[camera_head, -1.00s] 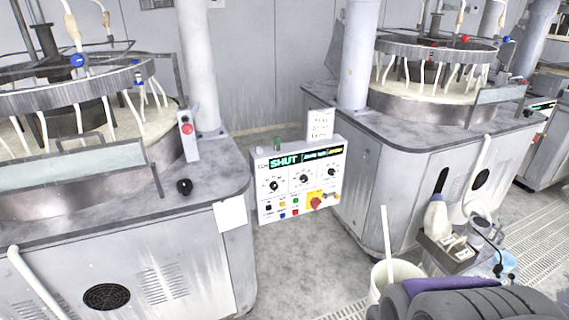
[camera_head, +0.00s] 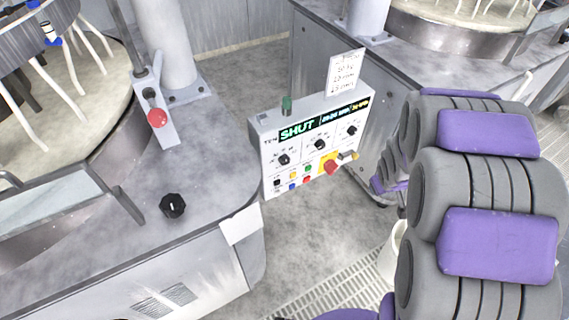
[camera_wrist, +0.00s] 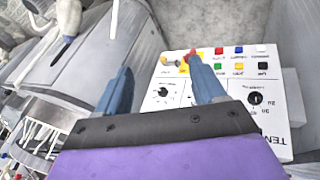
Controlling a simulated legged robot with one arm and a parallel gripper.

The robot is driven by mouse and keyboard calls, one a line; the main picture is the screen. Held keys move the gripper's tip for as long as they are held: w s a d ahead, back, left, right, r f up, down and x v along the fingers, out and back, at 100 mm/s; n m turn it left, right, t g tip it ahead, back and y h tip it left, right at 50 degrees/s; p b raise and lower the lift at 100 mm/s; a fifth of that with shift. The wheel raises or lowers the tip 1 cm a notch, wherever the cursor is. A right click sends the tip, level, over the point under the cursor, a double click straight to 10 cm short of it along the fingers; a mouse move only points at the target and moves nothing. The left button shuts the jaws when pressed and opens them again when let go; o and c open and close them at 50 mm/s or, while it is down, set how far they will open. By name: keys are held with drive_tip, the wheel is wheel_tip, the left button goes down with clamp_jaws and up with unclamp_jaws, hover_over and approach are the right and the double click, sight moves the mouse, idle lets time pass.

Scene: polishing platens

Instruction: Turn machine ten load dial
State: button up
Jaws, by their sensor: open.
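The white control panel (camera_head: 268,183) marked TEN stands between the two machines, its screen (camera_head: 298,133) reading SHUT. Three black dials sit in a row below the screen: left (camera_head: 283,160), middle (camera_head: 320,144) and right (camera_head: 352,130). Their small labels are not legible, so I cannot tell which is for load. In the wrist view the panel appears upside down, with the TEN-side dial (camera_wrist: 255,98) to the right and another dial (camera_wrist: 162,91) between the fingers. My gripper (camera_wrist: 160,88) is open and empty, its blue-grey fingers spread over the panel face.
A black knob (camera_head: 172,205) sits on the left machine's top. A card (camera_head: 346,73) stands on the panel. A white bucket (camera_head: 391,262) stands at lower right.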

drive_tip(key=w+f+n+t+y, duration=0.2)
drive_tip(key=w+f+n, duration=0.1)
drive_tip(key=w+f, duration=0.35)
drive_tip(key=n+t+y+p, duration=0.1)
drive_tip(key=t+y+p, duration=0.2)
drive_tip(key=t+y, duration=0.6)
approach(286, 163)
drive_tip(key=shift+g+y, duration=0.6)
drive_tip(key=shift+g, duration=0.1)
drive_tip(key=b+x, duration=0.1)
drive_tip(key=x, duration=0.1)
drive_tip(key=b+x, duration=0.2)
drive_tip(key=x, duration=0.1)
drive_tip(key=d+b+x, duration=0.1)
drive_tip(key=x, duration=0.2)
drive_tip(key=shift+w+r, duration=0.2)
drive_tip(key=shift+w, duration=0.05)
drive_tip(key=shift+w+a, duration=0.35)
drive_tip(key=shift+w, duration=0.05)
drive_tip(key=shift+c, duration=0.4)
